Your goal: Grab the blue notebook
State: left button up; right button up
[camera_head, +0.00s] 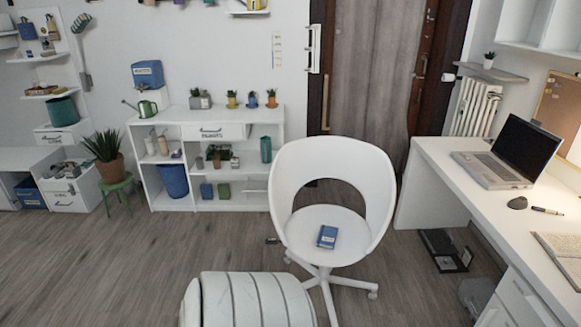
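A small blue notebook (327,237) lies flat on the seat of the white swivel chair (333,170), near the middle of the picture. Its top face is fully visible and nothing touches it except the seat. Neither of my grippers is in view, so I cannot see whether they are open or shut.
A white desk (440,165) with a laptop (507,152), mouse, pen and open book stands at the right. A white ribbed padded piece (250,300) is low in front of the chair. A white shelf unit (270,185) stands behind at left. Wooden floor (100,270) is free at left.

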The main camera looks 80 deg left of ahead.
aim_at(327, 237)
jog(key=u, duration=2.1)
